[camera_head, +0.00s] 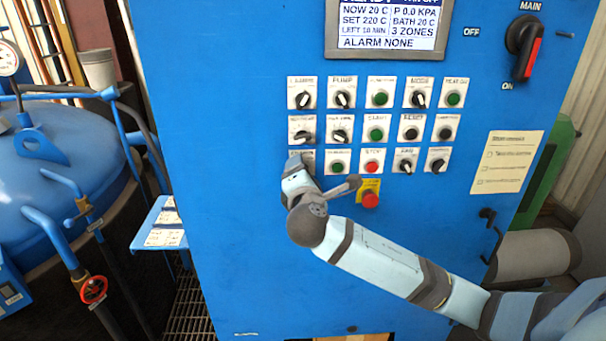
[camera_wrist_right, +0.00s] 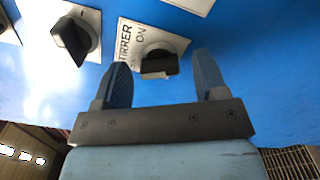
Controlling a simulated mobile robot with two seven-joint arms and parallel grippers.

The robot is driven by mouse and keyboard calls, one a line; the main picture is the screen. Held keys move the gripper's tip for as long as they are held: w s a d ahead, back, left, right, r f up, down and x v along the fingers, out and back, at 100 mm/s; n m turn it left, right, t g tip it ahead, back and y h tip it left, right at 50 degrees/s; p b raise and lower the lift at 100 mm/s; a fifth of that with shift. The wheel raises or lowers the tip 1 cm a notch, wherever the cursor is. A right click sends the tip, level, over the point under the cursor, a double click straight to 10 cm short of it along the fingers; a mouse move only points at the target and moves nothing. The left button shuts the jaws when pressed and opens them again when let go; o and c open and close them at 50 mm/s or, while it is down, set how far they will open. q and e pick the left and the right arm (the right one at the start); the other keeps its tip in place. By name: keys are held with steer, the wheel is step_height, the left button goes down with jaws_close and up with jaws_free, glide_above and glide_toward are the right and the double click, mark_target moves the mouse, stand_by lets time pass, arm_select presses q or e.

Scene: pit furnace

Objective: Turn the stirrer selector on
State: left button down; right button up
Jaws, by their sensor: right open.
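The stirrer selector (camera_wrist_right: 158,62) is a black knob on a white plate lettered "STIRRER" and "ON" in the right wrist view. My right gripper (camera_wrist_right: 161,76) is open, with one finger on either side of the knob and a gap to each. I cannot tell whether the fingers touch the panel. In the head view my right gripper (camera_head: 295,163) is at the bottom-left spot of the switch grid and hides the selector knob; only part of its plate (camera_head: 308,154) shows. My left gripper is not in view.
The blue cabinet (camera_head: 230,230) carries rows of knobs and buttons close by. A second black knob (camera_wrist_right: 70,40) sits beside the selector. A red emergency button (camera_head: 370,200) is below right. A display (camera_head: 388,25) reads "ALARM NONE". A blue vessel (camera_head: 50,150) stands left.

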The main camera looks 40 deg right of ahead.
steer(key=c, duration=0.9)
steer(key=shift+m+b, duration=2.05)
steer(key=shift+m, duration=3.85)
